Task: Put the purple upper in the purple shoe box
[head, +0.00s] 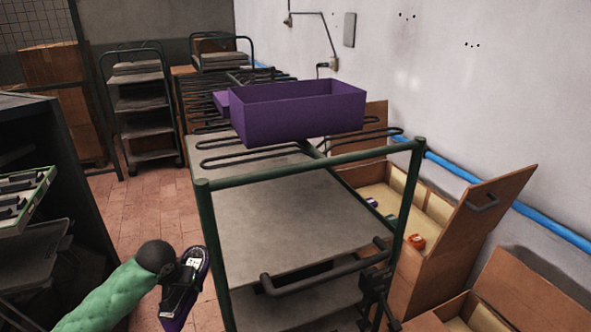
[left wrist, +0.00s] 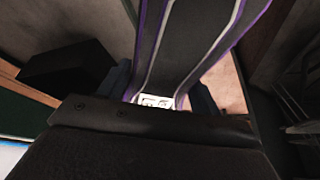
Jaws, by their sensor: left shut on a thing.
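The purple shoe box (head: 310,122) is open at the top and sits at the far end of the grey cart top, on its wire rails. My left gripper (head: 187,268) is at the lower left, beside the cart's near left corner. It is shut on the purple upper (head: 200,283), which hangs down with its dark inside and a white label showing. In the left wrist view the upper (left wrist: 190,45) shows as a dark strip with purple and white edges rising from the jaws (left wrist: 155,98). My right gripper is not in view.
The cart top (head: 285,215) is bare, with green posts and a green rail (head: 320,165) across its near side. Open wooden crates (head: 450,225) stand to the right. A dark shelf (head: 30,170) stands at the left. Red floor shows between shelf and cart.

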